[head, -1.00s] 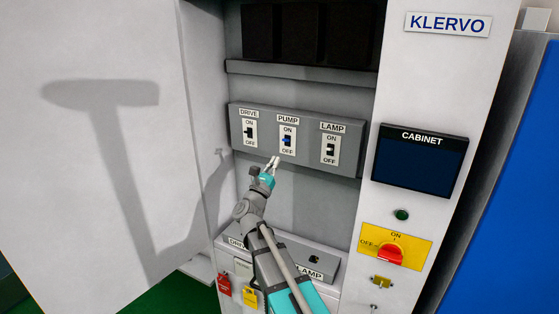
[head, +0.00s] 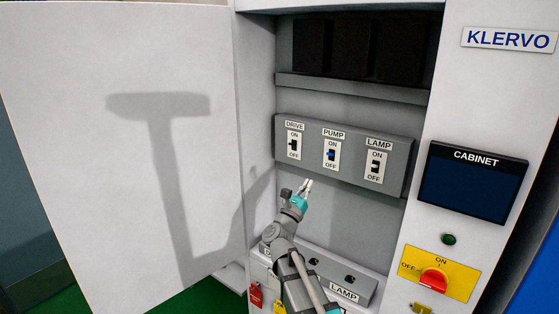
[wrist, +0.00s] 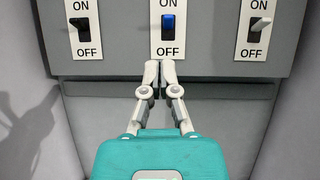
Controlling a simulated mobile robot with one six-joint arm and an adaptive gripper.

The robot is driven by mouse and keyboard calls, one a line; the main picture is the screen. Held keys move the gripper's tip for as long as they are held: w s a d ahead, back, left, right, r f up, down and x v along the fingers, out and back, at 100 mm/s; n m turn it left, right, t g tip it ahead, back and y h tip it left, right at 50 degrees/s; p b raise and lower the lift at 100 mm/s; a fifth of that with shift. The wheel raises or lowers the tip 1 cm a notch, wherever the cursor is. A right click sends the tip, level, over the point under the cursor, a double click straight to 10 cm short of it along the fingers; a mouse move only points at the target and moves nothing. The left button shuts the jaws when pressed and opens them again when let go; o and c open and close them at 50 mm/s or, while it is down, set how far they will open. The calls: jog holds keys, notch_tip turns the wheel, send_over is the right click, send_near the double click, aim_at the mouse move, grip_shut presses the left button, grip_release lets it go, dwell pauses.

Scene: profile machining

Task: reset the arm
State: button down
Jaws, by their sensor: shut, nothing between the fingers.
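My gripper (head: 306,184) is in front of the open cabinet, just below the grey switch panel (head: 312,128). Its fingers are shut and empty. In the wrist view, the fingertips (wrist: 159,70) lie just under the middle switch (wrist: 168,22), which has a blue rocker. The head view shows three labelled switches: DRIVE (head: 294,145), PUMP (head: 331,155) and LAMP (head: 375,167). No contact between the fingers and the panel can be made out.
The white cabinet door (head: 80,130) stands open at the left, with my arm's shadow on it. A lower box (head: 345,291) with a LAMP label is partly hidden behind my arm. A red rotary switch (head: 434,280) and a dark CABINET screen (head: 471,183) are at the right.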

jog(key=a+f+n+g+y+b, duration=0.2)
jog(key=a+f+n+y, duration=0.2)
jog(key=f+n+y, duration=0.8)
jog(key=a+f+n+g+y+b, duration=0.15)
jog(key=a+f+n+y, duration=0.35)
jog(key=n, duration=1.3)
jog(key=s+d+f+n+g, duration=0.3)
jog(key=s+f+n+g, duration=0.1)
jog(key=s, duration=0.3)
jog(key=s+d+f+n+g+h+b, duration=0.1)
jog(key=s+d+f+n+g, duration=0.2)
jog(key=s+f+g, duration=0.3)
jog(key=s+d+f+n+g+h+b, duration=0.1)
jog(key=s+d+f+n+g, duration=0.2)
jog(key=s, duration=0.7)
notch_tip(320, 180, down, 3)
jog(key=n+g, duration=0.2)
jog(key=n, duration=0.1)
jog(key=shift+d, duration=0.4)
jog(key=shift+a, duration=0.15)
